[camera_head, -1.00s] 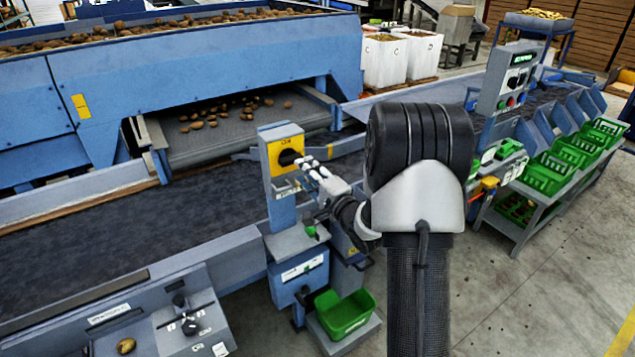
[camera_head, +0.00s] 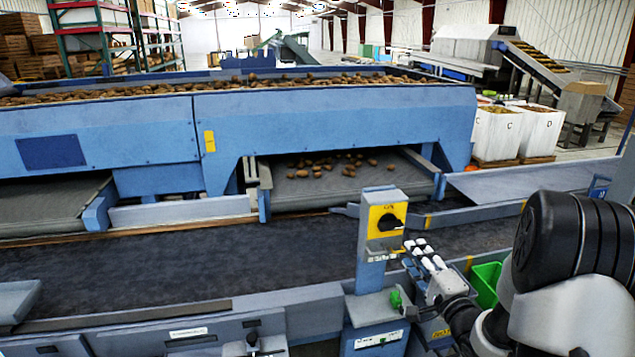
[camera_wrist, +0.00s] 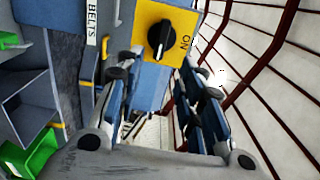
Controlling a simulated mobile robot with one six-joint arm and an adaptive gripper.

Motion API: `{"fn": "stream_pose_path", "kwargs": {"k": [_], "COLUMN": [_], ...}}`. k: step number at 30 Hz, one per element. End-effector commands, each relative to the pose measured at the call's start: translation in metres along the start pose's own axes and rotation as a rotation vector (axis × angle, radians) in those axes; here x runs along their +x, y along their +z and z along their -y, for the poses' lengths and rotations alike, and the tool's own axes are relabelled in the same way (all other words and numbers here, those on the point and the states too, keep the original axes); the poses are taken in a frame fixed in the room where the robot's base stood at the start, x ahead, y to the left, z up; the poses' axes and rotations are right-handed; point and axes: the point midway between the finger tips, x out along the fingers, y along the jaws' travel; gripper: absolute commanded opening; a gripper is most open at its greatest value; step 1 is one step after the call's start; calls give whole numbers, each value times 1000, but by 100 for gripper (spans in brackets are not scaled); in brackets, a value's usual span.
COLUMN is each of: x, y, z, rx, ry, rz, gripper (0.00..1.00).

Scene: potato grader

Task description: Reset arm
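My gripper (camera_head: 420,248) stands just right of and below a black rotary knob (camera_head: 389,222) on a yellow switch plate on a blue-grey post. In the wrist view my gripper (camera_wrist: 163,72) has its two fingers spread apart, with nothing between them. The knob (camera_wrist: 160,38) lies beyond the fingertips, apart from them, and its yellow plate bears the word ON. The knob's grip bar lies crosswise to the post, not toward the ON mark. My black and white arm fills the lower right of the head view.
A dark conveyor belt (camera_head: 150,262) runs behind the post. A blue grader (camera_head: 300,130) carrying potatoes stands beyond it. A green bin (camera_head: 486,282) is close right of my gripper. White boxes (camera_head: 498,135) stand at the back right. A control panel edge (camera_head: 190,335) is at lower left.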

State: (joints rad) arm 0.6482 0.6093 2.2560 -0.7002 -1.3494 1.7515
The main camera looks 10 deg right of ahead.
Motion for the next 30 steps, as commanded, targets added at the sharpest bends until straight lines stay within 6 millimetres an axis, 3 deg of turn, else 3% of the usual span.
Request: {"fn": "stream_pose_path", "kwargs": {"k": [4, 8, 14, 17, 22, 27, 30], "x": [6, 3, -39, -76, -156, -242, -281], "y": [9, 25, 59, 82, 131, 181, 201], "z": [11, 25, 42, 45, 40, 24, 17], "rx": [-146, -400, -768, -915, -1118, -1264, -1318], "ry": [73, 226, 506, 639, 823, 913, 921], "rz": [-20, -52, -25, 43, 264, 568, 721], "gripper": [35, 35, 35, 35, 35, 35, 35]}}
